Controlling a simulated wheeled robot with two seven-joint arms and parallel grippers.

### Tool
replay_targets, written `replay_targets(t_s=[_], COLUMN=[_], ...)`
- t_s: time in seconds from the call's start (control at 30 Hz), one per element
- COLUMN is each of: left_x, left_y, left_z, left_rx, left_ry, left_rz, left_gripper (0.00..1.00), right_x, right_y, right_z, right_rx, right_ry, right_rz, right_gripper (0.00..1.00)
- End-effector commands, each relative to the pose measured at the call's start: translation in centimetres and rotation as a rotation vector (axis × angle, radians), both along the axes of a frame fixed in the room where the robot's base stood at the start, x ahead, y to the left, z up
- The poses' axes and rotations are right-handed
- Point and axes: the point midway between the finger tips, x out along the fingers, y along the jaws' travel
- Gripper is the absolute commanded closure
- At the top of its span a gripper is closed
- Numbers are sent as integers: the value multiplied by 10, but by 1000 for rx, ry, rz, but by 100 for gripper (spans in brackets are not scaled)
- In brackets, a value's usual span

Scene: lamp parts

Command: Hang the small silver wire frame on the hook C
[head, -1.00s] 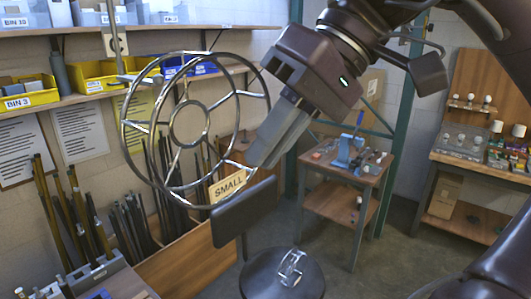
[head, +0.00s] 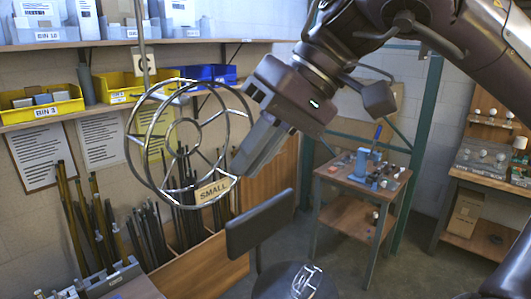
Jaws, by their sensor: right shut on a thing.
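The small silver wire frame (head: 130,140), two wire rings joined by short bars with a smaller ring inside, is held up in the head view. A "SMALL" tag (head: 212,191) shows at its lower right. My right gripper (head: 242,168) is shut on the frame's right side. A hanging rod (head: 139,22) carries a small pale plate (head: 143,61), with a metal arm below it that passes behind or near the top of the frame. This looks like the hook, but I cannot read its letter. Whether frame and hook touch is unclear. My left gripper is out of view.
Shelves with yellow bins (head: 40,103) and blue bins (head: 218,73) line the wall behind. A rack of dark rods (head: 150,235) stands below. A black chair (head: 258,222) is at lower centre. A small workbench (head: 360,185) stands right of it.

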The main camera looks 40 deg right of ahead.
Motion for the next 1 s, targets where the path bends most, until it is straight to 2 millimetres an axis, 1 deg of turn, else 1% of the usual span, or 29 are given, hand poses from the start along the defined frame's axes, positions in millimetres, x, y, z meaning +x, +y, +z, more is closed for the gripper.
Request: replay_targets(t_s=[0.5,0.77,1.0], left_x=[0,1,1], left_y=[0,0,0], left_z=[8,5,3], left_rx=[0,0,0], left_ry=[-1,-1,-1], left_rz=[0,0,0], left_gripper=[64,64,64], right_x=[31,41,43], right_y=[2,3,3], right_z=[-2,-12,-17], right_rx=[0,1,0], right_ry=[-1,-1,-1], right_rz=[-1,0,-1], right_gripper=[100,100,100])
